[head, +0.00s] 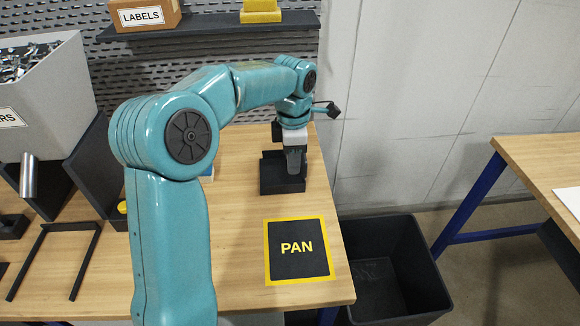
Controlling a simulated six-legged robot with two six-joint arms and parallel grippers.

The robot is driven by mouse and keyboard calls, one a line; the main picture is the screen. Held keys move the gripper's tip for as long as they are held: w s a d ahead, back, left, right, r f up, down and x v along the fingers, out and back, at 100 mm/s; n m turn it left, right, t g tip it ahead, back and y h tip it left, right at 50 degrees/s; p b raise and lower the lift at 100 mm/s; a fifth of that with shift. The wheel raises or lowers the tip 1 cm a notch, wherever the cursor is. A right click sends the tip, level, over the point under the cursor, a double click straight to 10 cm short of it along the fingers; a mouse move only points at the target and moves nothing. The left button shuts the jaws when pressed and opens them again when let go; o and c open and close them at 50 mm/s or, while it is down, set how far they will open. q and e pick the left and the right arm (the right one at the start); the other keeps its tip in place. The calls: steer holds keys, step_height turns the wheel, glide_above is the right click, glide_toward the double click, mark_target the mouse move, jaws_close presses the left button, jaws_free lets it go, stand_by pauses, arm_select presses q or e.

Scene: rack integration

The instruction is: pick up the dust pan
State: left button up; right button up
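A small black object (280,186), which looks like the dust pan, sits near the right side of the wooden table, with a raised back and sides. My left gripper (295,160) points down right over it, and its fingertips overlap the object in the head view. I cannot tell whether the fingers are open or shut on it, or whether they touch it. A black mat (297,270) with a yellow border and the word PAN lies in front of it, with nothing on it. My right gripper is not in view.
An empty-looking black bin (425,275) stands right of the table (235,260). A grey bin (60,75) of metal parts is at the left. A shelf (215,28) carries a LABELS box (145,17) and a yellow item (261,12). Another table (540,160) stands right.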

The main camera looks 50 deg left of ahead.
arm_select(q)
glide_above(292, 185)
steer(key=f, duration=0.5)
steer(key=shift+s+d, duration=0.1)
steer(key=shift+d, duration=0.2)
steer(key=f, duration=0.3)
steer(key=a+f+p, duration=0.1)
steer(key=f, duration=0.1)
steer(key=shift+w, duration=0.2)
steer(key=shift+s+d, duration=0.1)
steer(key=shift+d, duration=0.05)
jaws_close()
